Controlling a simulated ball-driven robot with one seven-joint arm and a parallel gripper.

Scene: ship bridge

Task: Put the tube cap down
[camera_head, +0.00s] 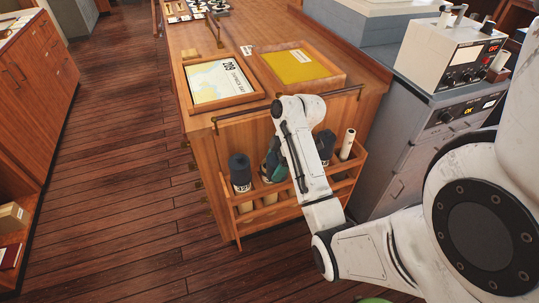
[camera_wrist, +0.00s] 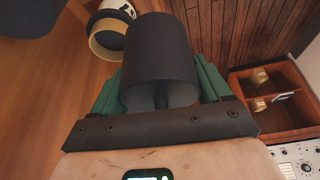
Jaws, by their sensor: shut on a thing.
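The tube cap (camera_wrist: 161,60), a dark grey cylinder, is between the green fingers of my gripper (camera_wrist: 160,85) in the wrist view. The gripper is shut on it. A tube with a pale rim and a black-and-white label (camera_wrist: 108,35) is just beyond the cap at upper left, partly hidden by it. In the head view my gripper (camera_head: 271,165) is at the wooden tube rack on the cabinet's end, right of a dark tube (camera_head: 239,172). My arm hides much of the gripper, and the cap is hard to make out there.
The rack (camera_head: 265,212) also holds a dark tube (camera_head: 325,146) and a pale roll (camera_head: 347,144) on the right. Above it, the cabinet top carries a chart tray (camera_head: 220,82) and a yellow-sheet tray (camera_head: 297,66). A grey console (camera_head: 450,105) stands right. Floor is clear at left.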

